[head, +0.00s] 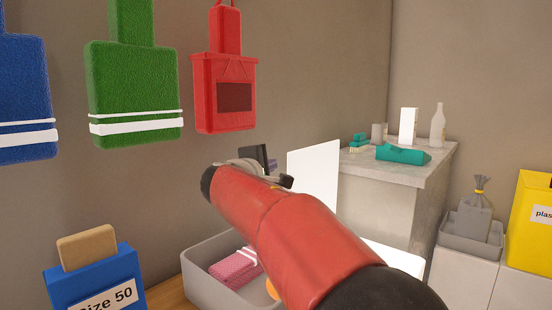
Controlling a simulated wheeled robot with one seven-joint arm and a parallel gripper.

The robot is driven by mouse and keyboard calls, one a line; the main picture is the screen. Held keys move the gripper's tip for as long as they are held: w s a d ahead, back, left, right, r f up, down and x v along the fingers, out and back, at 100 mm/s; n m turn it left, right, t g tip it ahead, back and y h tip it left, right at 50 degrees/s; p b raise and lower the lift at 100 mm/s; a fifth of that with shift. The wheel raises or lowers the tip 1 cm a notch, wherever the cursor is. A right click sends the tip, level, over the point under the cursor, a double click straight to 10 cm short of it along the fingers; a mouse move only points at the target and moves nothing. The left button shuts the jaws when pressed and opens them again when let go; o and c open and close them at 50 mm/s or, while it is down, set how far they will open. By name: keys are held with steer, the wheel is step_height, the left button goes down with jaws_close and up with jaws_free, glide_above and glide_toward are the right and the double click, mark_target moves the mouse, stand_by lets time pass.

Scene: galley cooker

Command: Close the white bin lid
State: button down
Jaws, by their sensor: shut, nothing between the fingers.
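A plain white upright panel (315,178) stands behind my red arm, in front of the grey counter; it looks like the white bin lid, raised. A bright white surface (398,256) shows low to the right of my arm and may be part of the bin, but my arm hides how the two join. My arm crosses the middle of the head view. A small dark part beyond it, left of the panel, looks like my gripper (258,155), mostly hidden. It is shut and empty. I cannot tell whether it touches the panel.
A grey tub (196,272) with a pink cloth (232,268) sits low, left of my arm. A blue box (95,278) stands farther left. Blue, green and red items hang on the wall. The counter (432,168) at the back holds bottles and a teal item (402,154).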

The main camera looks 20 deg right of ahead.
steer(key=p+x, duration=0.2)
steer(key=x, duration=0.8)
steer(key=shift+w+r, duration=0.15)
steer(key=shift+r, duration=0.15)
steer(key=shift+d+f, duration=0.1)
